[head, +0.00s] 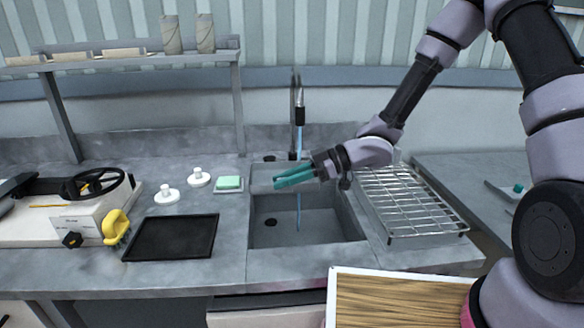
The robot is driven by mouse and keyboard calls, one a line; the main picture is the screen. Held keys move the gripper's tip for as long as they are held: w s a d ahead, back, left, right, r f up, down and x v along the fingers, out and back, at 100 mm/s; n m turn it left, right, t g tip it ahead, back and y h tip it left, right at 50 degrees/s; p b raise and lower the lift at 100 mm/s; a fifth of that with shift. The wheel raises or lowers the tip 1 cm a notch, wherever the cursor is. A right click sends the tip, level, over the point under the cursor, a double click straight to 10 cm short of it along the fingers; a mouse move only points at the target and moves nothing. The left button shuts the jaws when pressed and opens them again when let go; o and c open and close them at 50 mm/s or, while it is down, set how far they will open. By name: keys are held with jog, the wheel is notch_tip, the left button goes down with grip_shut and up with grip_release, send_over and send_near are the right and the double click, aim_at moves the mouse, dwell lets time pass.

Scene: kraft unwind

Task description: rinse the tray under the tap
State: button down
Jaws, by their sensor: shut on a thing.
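The tray (172,237), flat, black and rectangular with a low rim, lies on the counter left of the sink. It looks empty. The tap (299,112) stands behind the sink, and a thin blue stream of water (298,212) falls from it into the basin. My gripper (277,184), with teal fingers, reaches from the right over the back of the sink, in front of the tap's foot. It is apart from the tray. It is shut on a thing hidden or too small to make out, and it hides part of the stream.
The grey sink (345,230) holds no object. A wire rack (412,205) stands to its right. A green sponge (229,183) on a dish and two white knobbed pieces (167,195) sit behind the tray.

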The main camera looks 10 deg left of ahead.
jog(key=s+r, duration=0.4)
jog(key=s, duration=0.1)
jog(key=shift+a, duration=0.3)
dwell(0.5)
